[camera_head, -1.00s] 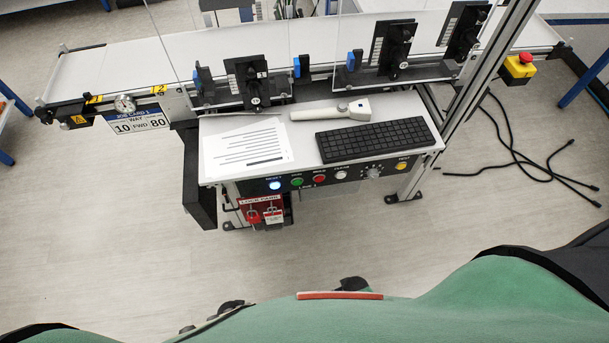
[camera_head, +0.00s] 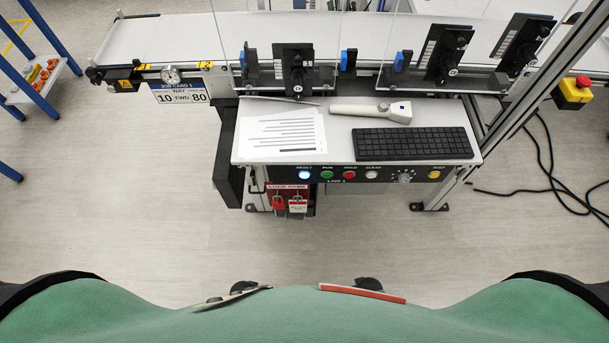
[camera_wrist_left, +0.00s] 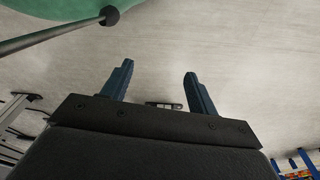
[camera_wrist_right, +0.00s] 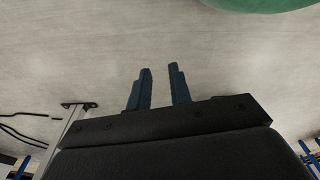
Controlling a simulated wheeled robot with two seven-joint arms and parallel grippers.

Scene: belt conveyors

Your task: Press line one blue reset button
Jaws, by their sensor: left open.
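The lit blue reset button (camera_head: 305,175) is at the left end of the button row on the front panel (camera_head: 336,180), under the word RESET. The panel is marked LINE 1. Right of the blue button are green (camera_head: 327,175), red (camera_head: 350,175) and white (camera_head: 372,175) buttons, a knob (camera_head: 404,178) and a yellow button (camera_head: 434,175). Neither gripper shows in the head view. In its wrist view my left gripper (camera_wrist_left: 158,80) is wide open and empty above the floor. My right gripper (camera_wrist_right: 160,75) is partly open and empty, also above the floor.
The desk holds a paper sheet (camera_head: 283,134), a scanner (camera_head: 372,112) and a black keyboard (camera_head: 412,144). A yellow emergency-stop box (camera_head: 573,92) stands right. The floor before the desk is clear.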

